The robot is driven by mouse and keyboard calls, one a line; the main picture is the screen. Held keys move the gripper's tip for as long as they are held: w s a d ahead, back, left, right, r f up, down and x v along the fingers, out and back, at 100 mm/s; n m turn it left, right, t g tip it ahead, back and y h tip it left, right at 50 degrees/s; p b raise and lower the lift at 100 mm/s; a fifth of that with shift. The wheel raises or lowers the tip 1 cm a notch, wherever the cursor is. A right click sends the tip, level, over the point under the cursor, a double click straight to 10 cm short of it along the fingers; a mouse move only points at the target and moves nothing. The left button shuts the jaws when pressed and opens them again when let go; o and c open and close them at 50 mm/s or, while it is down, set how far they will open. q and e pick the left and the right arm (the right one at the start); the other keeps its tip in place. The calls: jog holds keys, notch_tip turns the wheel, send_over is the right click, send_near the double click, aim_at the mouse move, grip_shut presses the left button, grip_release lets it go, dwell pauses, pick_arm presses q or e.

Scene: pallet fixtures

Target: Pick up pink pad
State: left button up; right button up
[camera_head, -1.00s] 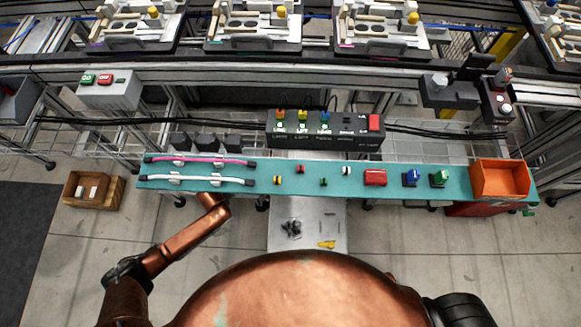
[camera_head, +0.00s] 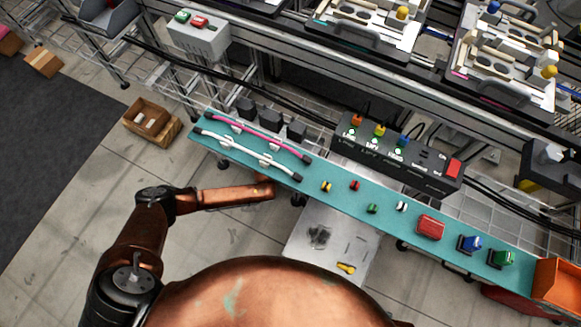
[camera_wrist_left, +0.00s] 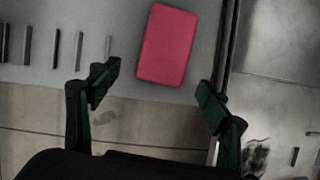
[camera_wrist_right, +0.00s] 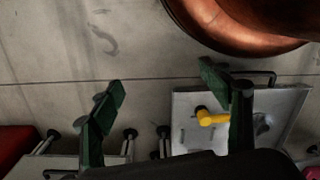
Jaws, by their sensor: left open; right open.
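The pink pad (camera_wrist_left: 167,45) lies on a grey surface in the left wrist view, a flat rounded rectangle, slightly tilted. My left gripper (camera_wrist_left: 158,80) is open and empty. Its two fingers stand either side of the pad's near end in the picture, without visible contact. In the head view my left forearm reaches the front edge of the teal shelf, and the gripper and pad are hidden there. My right gripper (camera_wrist_right: 163,80) is open and empty, above the floor and a grey plate in its wrist view.
The teal shelf (camera_head: 335,196) carries pink and white cables (camera_head: 255,134), small coloured parts, a red box (camera_head: 431,227) and an orange bin (camera_head: 560,285). A black button box (camera_head: 395,155) stands behind it. A grey plate (camera_head: 325,245) with a yellow part sits in front.

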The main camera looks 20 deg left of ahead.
pick_arm(q)
jog(key=shift+s+b+x, duration=0.2)
jog(key=shift+b+x, duration=0.5)
jog(key=shift+x, duration=0.55)
jog(key=shift+b+x, duration=0.45)
jog(key=shift+x, duration=0.3)
jog(key=shift+d+f, duration=0.1)
jog(key=shift+f, duration=0.05)
jog(key=shift+w, duration=0.1)
pick_arm(e)
jog(key=shift+w+a+r+t+y, duration=0.3)
jog(key=shift+w+a+r+t, duration=0.2)
jog(key=shift+w+a+r, duration=0.65)
pick_arm(q)
jog(key=shift+c, duration=0.4)
pick_arm(e)
jog(key=shift+f, duration=0.1)
pick_arm(q)
jog(key=c, duration=0.9)
pick_arm(e)
jog(key=shift+d, duration=0.1)
